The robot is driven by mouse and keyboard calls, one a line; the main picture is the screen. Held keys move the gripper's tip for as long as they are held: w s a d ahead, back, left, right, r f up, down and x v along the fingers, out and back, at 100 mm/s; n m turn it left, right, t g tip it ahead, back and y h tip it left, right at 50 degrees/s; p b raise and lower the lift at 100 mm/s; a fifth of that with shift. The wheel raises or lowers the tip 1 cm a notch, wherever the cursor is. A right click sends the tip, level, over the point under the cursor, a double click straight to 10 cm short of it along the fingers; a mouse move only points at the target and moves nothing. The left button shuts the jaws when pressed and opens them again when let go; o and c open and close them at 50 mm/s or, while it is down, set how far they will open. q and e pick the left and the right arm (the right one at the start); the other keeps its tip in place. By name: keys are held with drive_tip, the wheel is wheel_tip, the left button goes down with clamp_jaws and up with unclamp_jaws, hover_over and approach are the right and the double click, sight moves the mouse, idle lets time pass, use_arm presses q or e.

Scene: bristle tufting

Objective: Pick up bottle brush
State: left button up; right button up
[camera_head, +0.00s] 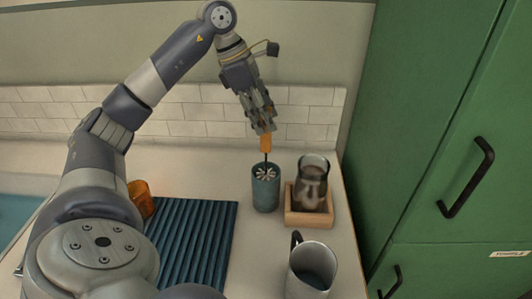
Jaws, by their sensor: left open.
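The bottle brush (266,143) stands upright with its orange handle up. Its thin dark shaft goes down into a teal cylindrical holder (266,194) on the counter; its lower end is hidden inside. My left gripper (262,127) points down from above, its fingertips at the top of the orange handle. It is open; whether the fingers touch the handle cannot be told from here. My right gripper is out of view.
A glass jar (312,182) in a wooden stand (309,216) is close right of the holder. A mug (312,272) stands in front. A ribbed blue mat (196,245) and an amber object (141,197) lie left. Green cabinets (440,150) border the counter on the right.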

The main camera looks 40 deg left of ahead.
use_arm(q)
drive_tip(key=x, duration=0.6)
drive_tip(key=shift+s, duration=0.1)
clamp_jaws()
